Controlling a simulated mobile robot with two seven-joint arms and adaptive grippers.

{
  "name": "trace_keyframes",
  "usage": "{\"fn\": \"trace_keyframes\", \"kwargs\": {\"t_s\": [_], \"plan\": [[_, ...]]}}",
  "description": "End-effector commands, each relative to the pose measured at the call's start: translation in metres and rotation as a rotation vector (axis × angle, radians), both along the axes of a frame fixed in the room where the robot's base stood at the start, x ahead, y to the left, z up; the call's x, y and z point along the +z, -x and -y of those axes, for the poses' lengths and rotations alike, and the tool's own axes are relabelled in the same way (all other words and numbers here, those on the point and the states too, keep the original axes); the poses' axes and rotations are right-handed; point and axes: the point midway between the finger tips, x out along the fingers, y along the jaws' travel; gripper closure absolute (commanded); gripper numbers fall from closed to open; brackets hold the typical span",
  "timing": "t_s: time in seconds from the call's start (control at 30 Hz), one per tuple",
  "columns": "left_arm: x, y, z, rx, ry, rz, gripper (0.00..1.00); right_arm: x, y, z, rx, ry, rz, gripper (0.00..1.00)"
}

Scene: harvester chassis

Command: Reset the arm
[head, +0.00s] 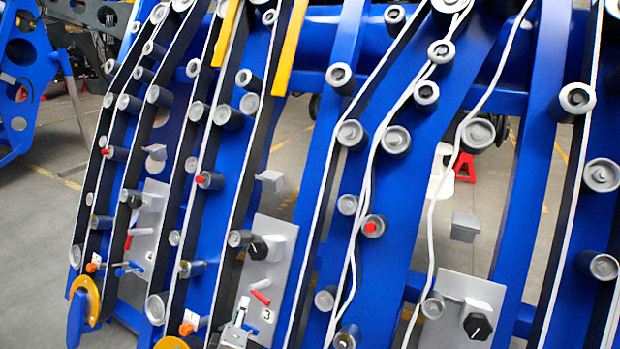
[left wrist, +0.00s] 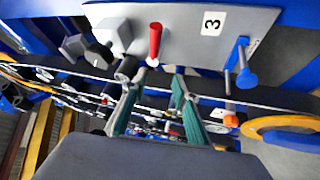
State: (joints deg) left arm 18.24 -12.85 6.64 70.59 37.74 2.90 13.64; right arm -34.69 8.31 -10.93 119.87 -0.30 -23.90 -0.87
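A grey panel (head: 275,240) labelled 3 sits on the blue chassis in the head view. It carries a black knob (head: 257,248) and a red handle (head: 260,297). The left wrist view shows the red handle (left wrist: 155,42) above the fingers, the 3 label (left wrist: 213,22) and a blue lever (left wrist: 244,68) to the right. My left gripper (head: 240,312) shows only partly at the bottom of the head view, by the panel's lower part. In the wrist view its two greenish fingers (left wrist: 156,90) are apart with nothing between them. My right gripper is in neither view.
Blue chassis beams (head: 390,180) with rollers, belts and white cables fill the head view. Another panel (head: 465,295) stands at right. A yellow wheel (left wrist: 285,133) and orange knob (left wrist: 231,120) lie right of the fingers. Open floor (head: 40,220) shows at far left.

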Motion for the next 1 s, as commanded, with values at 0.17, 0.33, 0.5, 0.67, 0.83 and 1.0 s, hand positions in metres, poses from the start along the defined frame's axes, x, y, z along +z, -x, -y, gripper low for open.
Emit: {"fn": "trace_keyframes", "kwargs": {"t_s": [0.17,0.33,0.5,0.67,0.83,1.0], "plan": [[-0.002,-0.014,0.04,0.006,0.09,-0.009,0.71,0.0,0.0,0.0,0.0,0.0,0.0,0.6],[-0.001,-0.038,0.04,0.005,0.092,-0.002,0.71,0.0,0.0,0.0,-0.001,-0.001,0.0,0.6],[-0.005,-0.055,0.039,0.004,0.09,-0.004,0.71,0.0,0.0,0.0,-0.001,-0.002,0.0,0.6],[-0.008,-0.066,0.038,0.003,0.088,-0.004,0.71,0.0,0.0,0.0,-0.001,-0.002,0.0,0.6],[-0.01,-0.071,0.036,0.003,0.086,-0.005,0.71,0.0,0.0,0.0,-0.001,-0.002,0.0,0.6],[-0.011,-0.072,0.036,0.004,0.086,-0.005,0.71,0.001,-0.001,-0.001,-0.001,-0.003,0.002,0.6]]}}
